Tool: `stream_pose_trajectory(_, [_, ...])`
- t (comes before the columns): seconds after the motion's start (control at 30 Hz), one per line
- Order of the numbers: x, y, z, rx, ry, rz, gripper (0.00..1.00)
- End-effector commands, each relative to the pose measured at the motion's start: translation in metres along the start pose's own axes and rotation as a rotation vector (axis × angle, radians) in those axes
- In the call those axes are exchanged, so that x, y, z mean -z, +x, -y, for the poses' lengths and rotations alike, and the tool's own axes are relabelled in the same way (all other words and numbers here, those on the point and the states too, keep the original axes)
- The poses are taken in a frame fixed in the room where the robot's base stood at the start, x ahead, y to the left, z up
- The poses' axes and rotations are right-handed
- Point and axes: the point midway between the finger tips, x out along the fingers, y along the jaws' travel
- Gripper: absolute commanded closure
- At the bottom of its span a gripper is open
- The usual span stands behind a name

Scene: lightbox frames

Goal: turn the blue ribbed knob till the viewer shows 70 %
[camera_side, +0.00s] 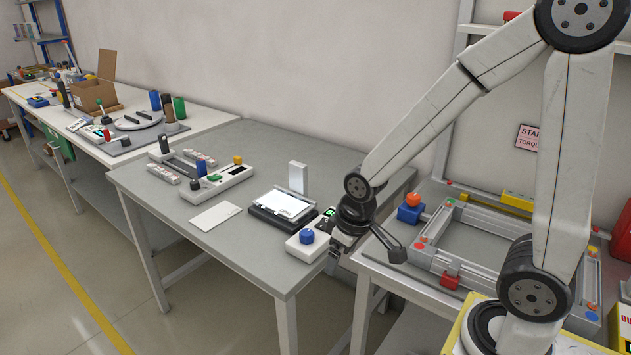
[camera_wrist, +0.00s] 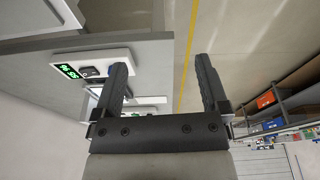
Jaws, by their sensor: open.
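The blue ribbed knob (camera_side: 307,236) sits on a white control box (camera_side: 296,247) at the near right corner of the grey table. A small green-lit display (camera_side: 329,211) is behind it, beside my wrist. In the wrist view the green display (camera_wrist: 68,71) shows on a white panel, its digits too small to read surely. The lightbox viewer (camera_side: 285,204), a dark base with a bright white top, stands left of the knob. My gripper (camera_wrist: 162,64) is open and empty, right of the knob and apart from it. In the wrist view its left finger overlaps the panel and hides most of the knob.
A white upright block (camera_side: 298,178) stands behind the viewer, and a white card (camera_side: 215,216) lies to its left. A white holder (camera_side: 220,184) with coloured items is farther left. A metal frame fixture (camera_side: 480,237) fills the bench at right.

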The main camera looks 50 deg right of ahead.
Motion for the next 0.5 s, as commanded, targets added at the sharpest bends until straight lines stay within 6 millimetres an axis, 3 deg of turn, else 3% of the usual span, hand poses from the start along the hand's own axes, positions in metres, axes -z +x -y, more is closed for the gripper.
stream_pose_trajectory(0.5, [0.107, 0.033, -0.063, -0.003, -0.278, 0.103, 0.06])
